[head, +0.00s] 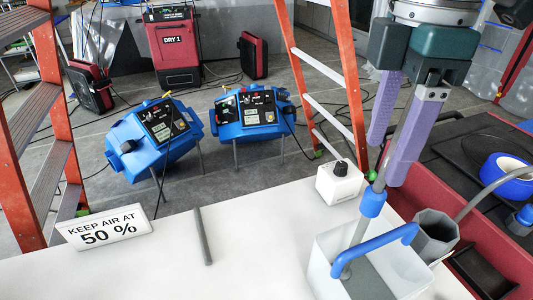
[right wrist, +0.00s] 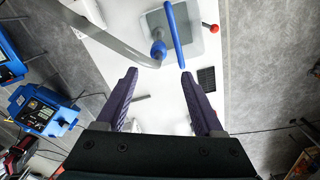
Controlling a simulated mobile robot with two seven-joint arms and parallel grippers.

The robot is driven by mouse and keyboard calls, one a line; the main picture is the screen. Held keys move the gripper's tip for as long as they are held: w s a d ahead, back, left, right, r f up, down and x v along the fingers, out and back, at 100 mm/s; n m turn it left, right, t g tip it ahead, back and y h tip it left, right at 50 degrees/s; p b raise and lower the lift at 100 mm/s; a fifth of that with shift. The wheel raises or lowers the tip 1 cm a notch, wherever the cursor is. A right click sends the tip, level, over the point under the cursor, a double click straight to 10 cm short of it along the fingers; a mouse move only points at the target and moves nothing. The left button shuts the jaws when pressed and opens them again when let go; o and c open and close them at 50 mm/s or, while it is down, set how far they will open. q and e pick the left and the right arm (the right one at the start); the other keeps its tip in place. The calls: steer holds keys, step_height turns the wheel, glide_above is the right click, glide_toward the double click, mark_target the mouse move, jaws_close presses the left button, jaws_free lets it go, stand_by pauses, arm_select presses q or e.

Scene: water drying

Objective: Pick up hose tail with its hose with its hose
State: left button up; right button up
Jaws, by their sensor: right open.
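A grey hose or pipe with a blue collar (head: 372,203) slants down into a white open-topped container (head: 325,255) on the white table. A bent blue pipe (head: 382,243) crosses the container's top. In the right wrist view, a grey hose (right wrist: 118,40) runs in from the upper left to a blue fitting (right wrist: 158,50), beside a straight-looking blue pipe (right wrist: 173,35). I cannot tell which end is the hose tail. My right gripper (head: 386,163) is open, with purple fingers pointing down above the container area. In the wrist view the fitting lies beyond its fingertips (right wrist: 157,76), apparently ungripped.
A grey rod (head: 203,235) lies on the table beside a "KEEP AIR AT 50 %" sign (head: 108,228). A white box (head: 339,182) and a grey hexagonal cup (head: 436,235) stand near the container. Blue machines (head: 155,138) and orange ladders (head: 349,80) stand behind. The table's middle is fairly clear.

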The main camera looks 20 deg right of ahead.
mark_target(377, 190)
steer(key=f, duration=0.4)
steer(key=shift+s+d+f, duration=0.2)
steer(key=shift+s+d, duration=0.05)
steer(key=f, duration=0.5)
steer(key=shift+w+d+f, duration=0.15)
steer(key=shift+w+d, duration=0.1)
steer(key=shift+d, duration=0.05)
jaws_close()
stand_by(0.8)
